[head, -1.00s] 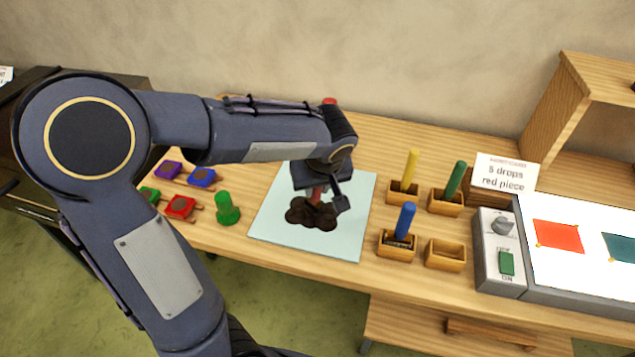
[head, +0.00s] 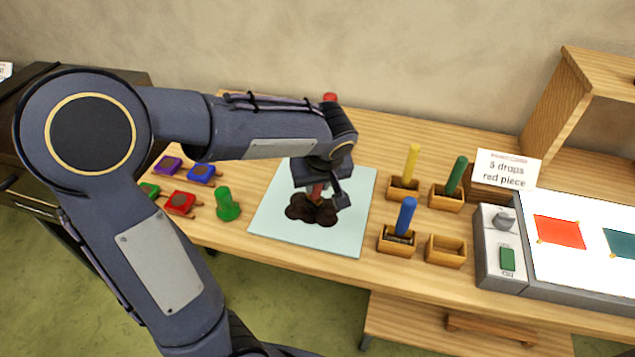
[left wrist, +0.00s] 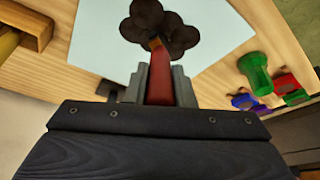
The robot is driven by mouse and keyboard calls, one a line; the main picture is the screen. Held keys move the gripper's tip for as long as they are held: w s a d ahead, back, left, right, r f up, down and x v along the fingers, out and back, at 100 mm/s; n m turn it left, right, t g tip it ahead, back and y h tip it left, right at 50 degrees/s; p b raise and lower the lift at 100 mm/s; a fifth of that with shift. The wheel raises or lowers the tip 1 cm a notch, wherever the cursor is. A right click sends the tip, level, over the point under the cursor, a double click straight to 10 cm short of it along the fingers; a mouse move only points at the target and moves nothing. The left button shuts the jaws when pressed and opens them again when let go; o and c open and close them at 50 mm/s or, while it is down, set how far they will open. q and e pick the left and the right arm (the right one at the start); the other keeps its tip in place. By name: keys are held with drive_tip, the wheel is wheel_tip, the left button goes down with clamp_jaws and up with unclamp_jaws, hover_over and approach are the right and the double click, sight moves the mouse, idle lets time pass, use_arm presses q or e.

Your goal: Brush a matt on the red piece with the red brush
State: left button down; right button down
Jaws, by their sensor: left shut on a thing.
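My left gripper (head: 322,185) is shut on the red brush (left wrist: 159,84) and holds it over the pale blue sheet (head: 275,222). A dark brown cluster of round blobs (head: 312,211) is at the brush's lower end; it also shows in the left wrist view (left wrist: 160,28). I cannot tell whether the brush touches it. The red piece (head: 559,232) lies flat on the bright white panel (head: 580,265) at the right, well away from the gripper. My right gripper is not in view.
Blue (head: 406,217), yellow (head: 411,164) and green (head: 456,175) brushes stand in wooden holders; one holder (head: 446,252) is empty. A sign (head: 507,169) reads "5 drops red piece". A green stamp-like object (head: 227,205) and coloured blocks (head: 180,203) are left of the sheet. A switch box (head: 500,250) adjoins the panel.

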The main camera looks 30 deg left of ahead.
use_arm(q)
drive_tip(key=shift+f+b, duration=0.5)
drive_tip(key=shift+b, duration=0.2)
idle(1.6)
drive_tip(key=shift+r+p, duration=2.35)
drive_tip(key=shift+r, duration=1.25)
drive_tip(key=shift+f, duration=0.1)
